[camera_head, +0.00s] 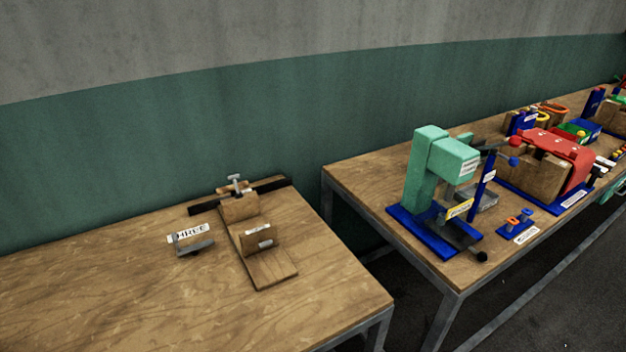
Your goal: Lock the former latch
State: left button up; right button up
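On the near left table stands a wooden fixture with a flat base board (268,270), an upright wooden block (240,208) and a labelled block (260,238). A dark bar (270,186) lies across its far end, with a small metal T-shaped handle (237,183) above it. On the right table a mint-green press (426,170) stands on a blue base, with a red-knobbed lever and a labelled blue upright (482,190). I cannot tell which part is the former latch or whether any latch is locked. Neither of my grippers shows.
A small grey piece with a white label (190,238) sits left of the wooden fixture. A red-topped machine (560,148) and several coloured parts stand farther along the right table (350,180). A gap separates the tables. The front of the left table (130,300) is clear.

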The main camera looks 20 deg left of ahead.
aim_at(236, 186)
jog(key=l+u, duration=0.1)
jog(key=u, duration=1)
